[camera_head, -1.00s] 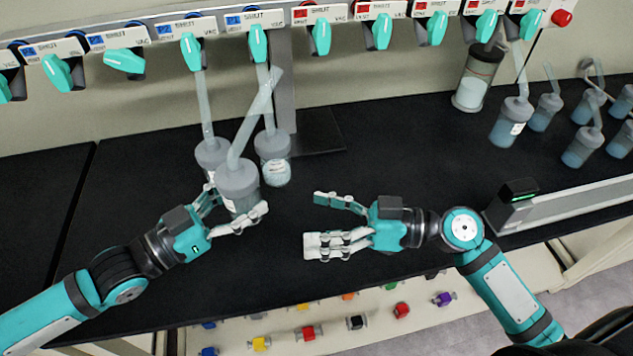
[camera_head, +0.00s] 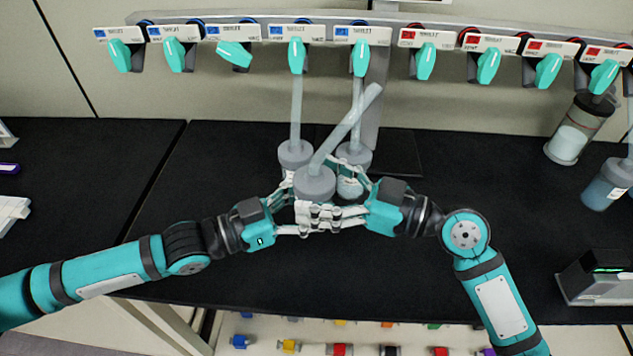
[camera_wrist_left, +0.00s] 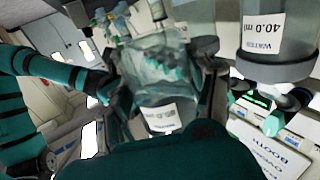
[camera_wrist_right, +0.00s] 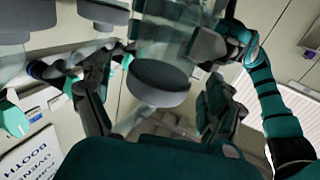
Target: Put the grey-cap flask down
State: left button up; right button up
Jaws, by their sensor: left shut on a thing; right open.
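The grey-cap flask (camera_head: 314,184) is at the middle of the head view, with a slanted clear tube rising to the right from its cap. My left gripper (camera_head: 296,214) is shut on its body from the left. My right gripper (camera_head: 346,204) is open, its fingers around the same flask from the right. Fingers hide most of the body and its base, so I cannot tell whether it touches the bench. The left wrist view shows the labelled clear body (camera_wrist_left: 155,75) between the fingers; the right wrist view shows the grey cap (camera_wrist_right: 158,82) between open fingers.
Two similar flasks, left (camera_head: 295,153) and right (camera_head: 354,157), stand close behind, their tubes rising to the valve row (camera_head: 297,55). A clear cylinder (camera_head: 570,140) and a blue-liquid flask (camera_head: 603,190) are at right.

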jog(key=shift+w+a, duration=0.2)
jog(key=shift+a, duration=0.4)
jog(key=c, duration=1.3)
pick_arm(q)
jog(key=o, duration=1.4)
jog(key=shift+c, duration=0.2)
pick_arm(e)
jog(key=shift+c, duration=0.4)
